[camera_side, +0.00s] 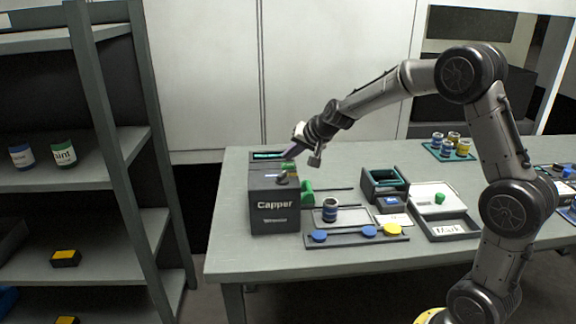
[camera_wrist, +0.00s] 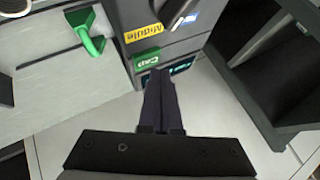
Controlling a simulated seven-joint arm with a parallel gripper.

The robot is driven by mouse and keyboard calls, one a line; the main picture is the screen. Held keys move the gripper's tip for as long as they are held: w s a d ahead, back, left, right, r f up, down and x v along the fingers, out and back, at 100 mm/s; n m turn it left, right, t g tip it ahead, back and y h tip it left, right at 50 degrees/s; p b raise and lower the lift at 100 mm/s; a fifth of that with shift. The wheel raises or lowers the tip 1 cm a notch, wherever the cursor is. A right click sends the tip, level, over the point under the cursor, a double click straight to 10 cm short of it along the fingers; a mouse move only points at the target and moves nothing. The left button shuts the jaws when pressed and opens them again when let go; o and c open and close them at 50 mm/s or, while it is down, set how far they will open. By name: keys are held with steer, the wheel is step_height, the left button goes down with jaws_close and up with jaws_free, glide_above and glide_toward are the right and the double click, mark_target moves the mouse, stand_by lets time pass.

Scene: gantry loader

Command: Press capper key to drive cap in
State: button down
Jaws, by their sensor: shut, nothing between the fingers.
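The dark Capper box (camera_side: 274,220) stands at the left end of the table, its top carrying a teal-lit strip (camera_side: 268,156) at the back. In the wrist view its top shows a green "Cap" label (camera_wrist: 146,59) and a yellow "Middle" label (camera_wrist: 144,33). My gripper (camera_side: 289,156) is over the rear of the box's top, tilted down, fingers together and empty. In the wrist view the fingertips (camera_wrist: 161,72) appear just beside the "Cap" label; I cannot tell whether they touch. A jar with a blue band (camera_side: 330,209) stands on a pale plate right of the box.
A green handle (camera_wrist: 91,34) sticks out at the box's side. A front rack (camera_side: 345,241) holds blue and yellow caps. Trays (camera_side: 452,228) and a dark bin (camera_side: 385,178) stand farther right. Shelving (camera_side: 100,165) stands left of the table.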

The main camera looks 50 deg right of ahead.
mark_target(290, 167)
steer(key=shift+f, duration=0.35)
steer(key=shift+f, duration=0.45)
stand_by(0.8)
steer(key=shift+r, duration=0.8)
steer(key=shift+r, duration=2.55)
